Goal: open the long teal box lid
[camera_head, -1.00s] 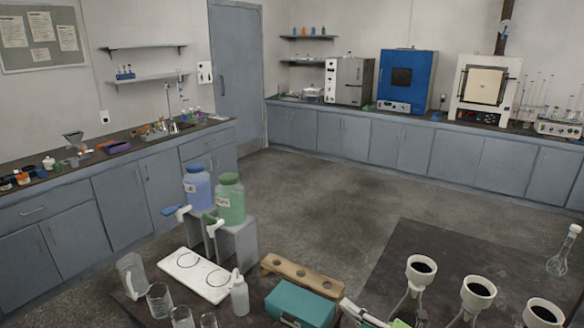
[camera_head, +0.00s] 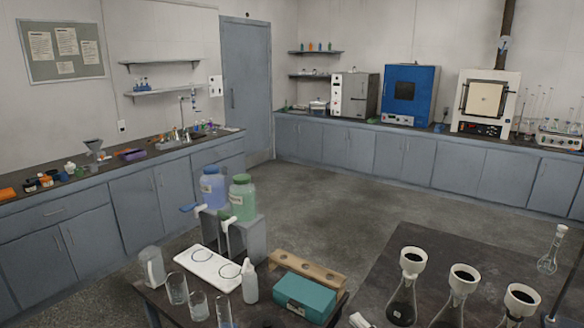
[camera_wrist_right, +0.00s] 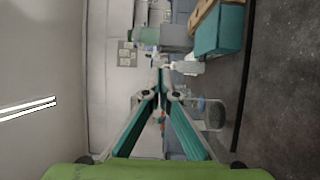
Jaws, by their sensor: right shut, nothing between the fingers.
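The teal box (camera_head: 305,297) stands on the dark table at the bottom of the head view, in front of the wooden rack. Its lid looks closed. In the right wrist view the teal box (camera_wrist_right: 221,33) shows at the upper right, apart from the fingers. My right gripper (camera_wrist_right: 160,92) is shut, its teal-padded fingers meeting with nothing between them. In the head view only a pale tip of the right gripper (camera_head: 358,320) shows at the bottom edge, to the right of the box. My left gripper is not in view.
A wooden rack (camera_head: 322,274) is right behind the box. A white wash bottle (camera_head: 250,286) and several glass beakers stand to its left. Flasks with funnels (camera_head: 462,290) stand to its right. Jugs on a grey stand (camera_head: 247,237) are at the back left.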

